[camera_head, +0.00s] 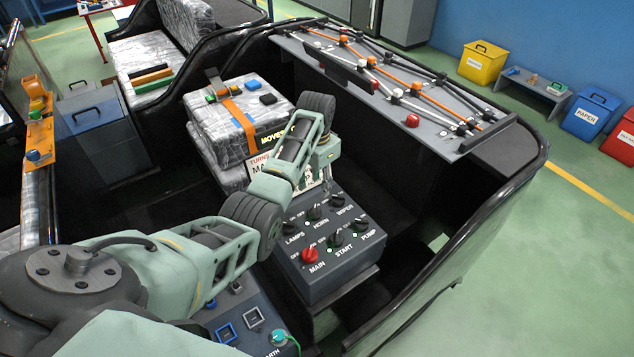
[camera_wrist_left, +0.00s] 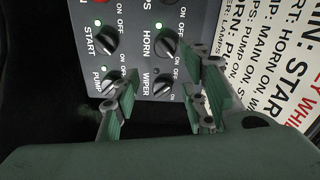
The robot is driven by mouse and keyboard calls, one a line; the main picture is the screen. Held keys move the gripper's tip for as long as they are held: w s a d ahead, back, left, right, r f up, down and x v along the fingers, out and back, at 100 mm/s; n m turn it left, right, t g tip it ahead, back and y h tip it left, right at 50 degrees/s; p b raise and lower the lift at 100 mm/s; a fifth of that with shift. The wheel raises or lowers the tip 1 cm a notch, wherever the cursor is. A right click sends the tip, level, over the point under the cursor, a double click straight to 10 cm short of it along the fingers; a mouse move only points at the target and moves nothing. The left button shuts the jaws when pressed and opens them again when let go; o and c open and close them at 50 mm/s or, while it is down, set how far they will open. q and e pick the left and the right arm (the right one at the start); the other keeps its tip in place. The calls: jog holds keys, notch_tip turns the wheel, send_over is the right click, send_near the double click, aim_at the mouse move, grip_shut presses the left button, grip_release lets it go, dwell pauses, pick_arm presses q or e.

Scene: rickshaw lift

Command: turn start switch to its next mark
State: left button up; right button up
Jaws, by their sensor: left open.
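The start switch (camera_head: 336,241) is a black rotary knob in the front row of a grey switch panel (camera_head: 337,284), between the red main knob (camera_head: 310,255) and the pump knob (camera_head: 360,225). In the left wrist view the start switch (camera_wrist_left: 106,42) is at upper left, with OFF and ON marks beside it and a lit green light close by. Which mark it points at is hard to tell. My left gripper (camera_head: 308,178) is over the panel's far edge, open and empty. In the left wrist view its fingers (camera_wrist_left: 160,100) are apart, below the start and horn knobs. My right gripper is not in view.
The horn knob (camera_wrist_left: 170,45) and wiper knob (camera_wrist_left: 164,86) sit close to the fingers. A printed instruction card (camera_wrist_left: 265,50) stands beside the panel. The black vehicle rim (camera_head: 440,265) borders the right side.

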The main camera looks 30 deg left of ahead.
pick_arm(q)
send_over(339, 239)
notch_tip(339, 239, down, 4)
jog(key=shift+a+f, duration=0.1)
jog(key=shift+f, duration=0.05)
notch_tip(339, 239, down, 7)
jog(key=shift+r+p, duration=0.1)
jog(key=shift+p, duration=0.3)
jog(key=shift+f, duration=0.55)
jog(key=c, duration=1)
